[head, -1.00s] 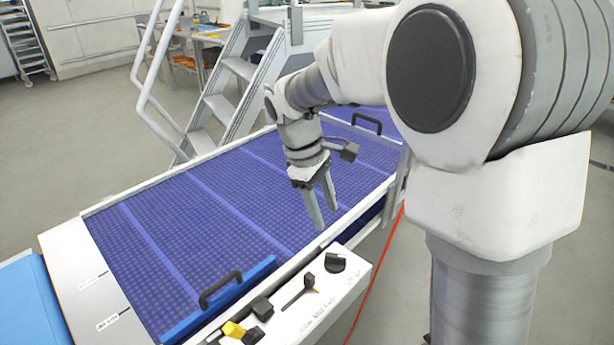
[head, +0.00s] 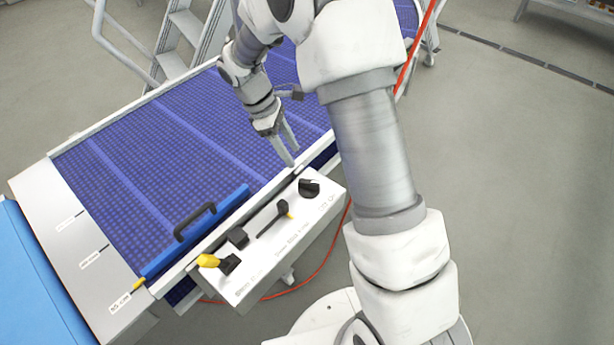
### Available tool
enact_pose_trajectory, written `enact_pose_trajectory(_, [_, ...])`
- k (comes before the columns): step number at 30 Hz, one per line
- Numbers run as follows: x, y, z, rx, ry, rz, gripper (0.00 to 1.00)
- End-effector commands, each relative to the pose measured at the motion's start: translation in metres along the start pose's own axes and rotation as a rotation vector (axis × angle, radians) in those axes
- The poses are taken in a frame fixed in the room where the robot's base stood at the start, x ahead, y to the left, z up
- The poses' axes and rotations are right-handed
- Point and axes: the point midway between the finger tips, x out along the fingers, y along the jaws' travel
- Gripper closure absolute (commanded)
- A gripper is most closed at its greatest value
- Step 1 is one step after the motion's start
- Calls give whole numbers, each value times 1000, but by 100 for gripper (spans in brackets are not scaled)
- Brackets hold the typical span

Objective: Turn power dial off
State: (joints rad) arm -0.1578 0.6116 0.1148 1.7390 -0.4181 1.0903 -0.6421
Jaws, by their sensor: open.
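A white control panel (head: 290,240) runs along the front edge of the blue conveyor bed (head: 165,160). The panel labels are too small to read, so I cannot tell which is the power dial. My gripper (head: 291,157) is open and empty, pointing down above the bed's front edge, just behind the round dial.
A blue bar with a black handle (head: 195,222) lies across the bed left of the panel. Metal stairs (head: 185,35) with a railing stand behind the bed. A red cable (head: 325,245) runs along the floor. The floor at right is clear.

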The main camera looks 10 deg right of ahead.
Motion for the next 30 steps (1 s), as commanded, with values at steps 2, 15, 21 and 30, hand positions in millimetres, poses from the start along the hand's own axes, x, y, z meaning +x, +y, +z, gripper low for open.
enact_pose_trajectory(2, [20,-1,1,0,-3,-5,48])
enact_pose_trajectory(15, [96,0,0,1,-1,-2,48])
enact_pose_trajectory(21, [106,0,0,1,0,0,48])
enact_pose_trajectory(30, [106,0,0,1,0,0,60])
